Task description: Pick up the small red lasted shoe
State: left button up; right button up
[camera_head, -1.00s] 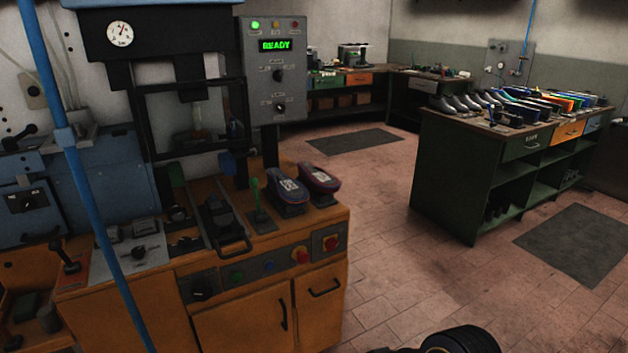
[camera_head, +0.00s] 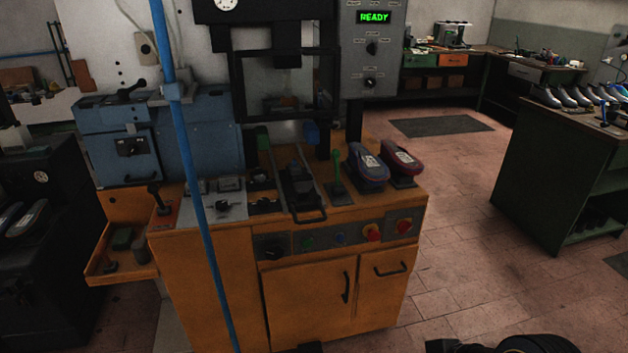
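Neither of my grippers is in view. A black rounded part at the bottom edge looks like part of my own body.
A green lever (camera_head: 337,173) stands left of the shoes, and the press frame (camera_head: 290,85) rises behind. A blue pole (camera_head: 190,170) crosses the front left. A green shelf bench (camera_head: 560,170) stands at right, with clear floor between.

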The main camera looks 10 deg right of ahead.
aim_at(396, 158)
jog(key=i+l+u, duration=0.1)
jog(key=l+u, duration=0.2)
jog(key=u, duration=0.15)
jog(key=l+u, duration=0.3)
jog(key=u, duration=0.15)
jog(key=i+l+u, duration=0.1)
jog(key=l, duration=0.7)
jog(key=i+l+u, duration=0.1)
jog(key=l, duration=0.75)
jog(key=i+l+u, duration=0.15)
jog(key=l, duration=0.65)
jog(key=i+l+u, duration=0.1)
jog(key=l, duration=0.75)
